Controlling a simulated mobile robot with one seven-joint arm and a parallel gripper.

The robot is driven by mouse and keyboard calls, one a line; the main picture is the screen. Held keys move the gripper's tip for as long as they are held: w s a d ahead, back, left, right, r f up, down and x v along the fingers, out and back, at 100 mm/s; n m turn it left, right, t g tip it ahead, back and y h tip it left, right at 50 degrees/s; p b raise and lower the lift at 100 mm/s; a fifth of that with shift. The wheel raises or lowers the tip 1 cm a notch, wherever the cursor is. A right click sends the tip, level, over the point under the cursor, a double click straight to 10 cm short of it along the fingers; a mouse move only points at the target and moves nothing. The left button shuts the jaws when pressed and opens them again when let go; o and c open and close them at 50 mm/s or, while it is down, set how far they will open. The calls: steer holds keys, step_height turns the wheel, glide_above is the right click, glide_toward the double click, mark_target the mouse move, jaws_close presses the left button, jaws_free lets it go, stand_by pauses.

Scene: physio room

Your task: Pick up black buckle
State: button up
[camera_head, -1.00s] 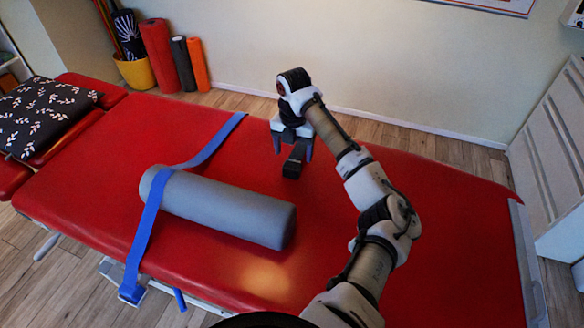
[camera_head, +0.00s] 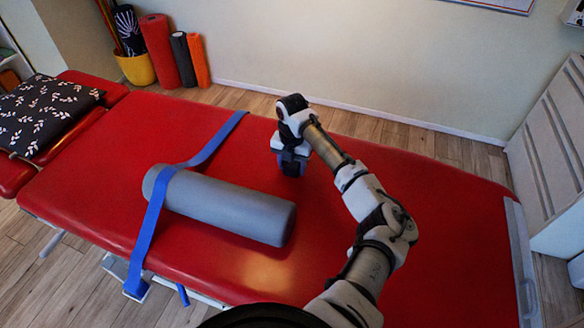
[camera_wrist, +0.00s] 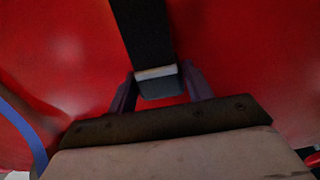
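The black buckle (camera_wrist: 155,35) is a long dark block with a pale band and a grey end face, lying along the middle top of the wrist view. My gripper (camera_wrist: 160,73) has one finger on each side of its near end, and the fingertips look pressed against its sides. In the head view my gripper (camera_head: 292,170) points down at the red table's surface, right of the grey roller. There its fingers and wrist hide most of the buckle.
The red treatment table (camera_head: 420,220) is clear to the right of my gripper. A grey foam roller (camera_head: 235,212) lies on the left with a blue strap (camera_head: 150,220) across it. A patterned pillow (camera_head: 45,115) lies at the far left.

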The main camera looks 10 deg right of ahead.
steer(key=c, duration=0.6)
steer(key=shift+r, duration=0.1)
